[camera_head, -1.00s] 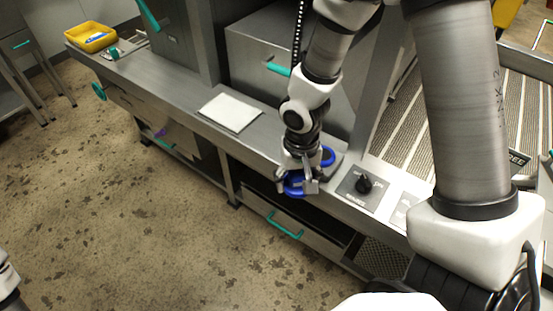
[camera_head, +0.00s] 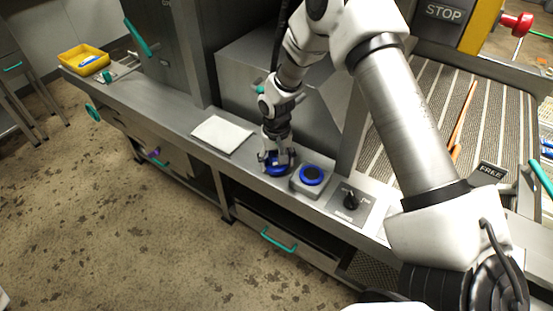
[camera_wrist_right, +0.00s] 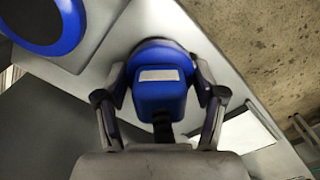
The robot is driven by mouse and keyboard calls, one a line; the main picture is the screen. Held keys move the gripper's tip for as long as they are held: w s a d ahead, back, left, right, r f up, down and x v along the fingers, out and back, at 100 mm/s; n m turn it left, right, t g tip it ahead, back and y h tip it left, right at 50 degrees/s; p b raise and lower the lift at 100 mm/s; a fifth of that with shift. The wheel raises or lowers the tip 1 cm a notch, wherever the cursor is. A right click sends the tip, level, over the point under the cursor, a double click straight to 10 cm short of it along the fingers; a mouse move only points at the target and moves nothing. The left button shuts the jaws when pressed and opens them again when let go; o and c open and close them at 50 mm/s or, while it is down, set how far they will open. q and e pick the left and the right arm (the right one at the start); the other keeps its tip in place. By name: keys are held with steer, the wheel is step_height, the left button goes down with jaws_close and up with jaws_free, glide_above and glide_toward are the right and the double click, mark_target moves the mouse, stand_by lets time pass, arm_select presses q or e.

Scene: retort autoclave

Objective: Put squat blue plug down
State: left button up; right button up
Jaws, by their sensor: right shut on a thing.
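The squat blue plug (camera_wrist_right: 160,88) is between the fingers of my right gripper (camera_wrist_right: 160,95) in the right wrist view. It has a rounded blue body with a pale rectangular patch. In the head view my right gripper (camera_head: 275,160) is shut on the plug (camera_head: 277,170), low over the steel counter (camera_head: 190,118). I cannot tell whether the plug touches the counter. A grey block with a round blue-rimmed dark top (camera_head: 312,175) is just right of the gripper, apart from it. My left gripper is not in view.
A white pad (camera_head: 222,134) lies on the counter left of the gripper. A panel with a black knob (camera_head: 350,199) is to the right. A yellow bin (camera_head: 83,60) stands at the far left end. Steel housing rises behind the gripper.

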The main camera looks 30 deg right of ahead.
mark_target(277, 153)
steer(key=shift+f, duration=0.2)
steer(key=shift+f, duration=0.1)
steer(key=o, duration=1.5)
steer(key=shift+o, duration=0.2)
step_height(277, 153, up, 12)
steer(key=shift+r+b, duration=0.15)
steer(key=shift+b, duration=0.7)
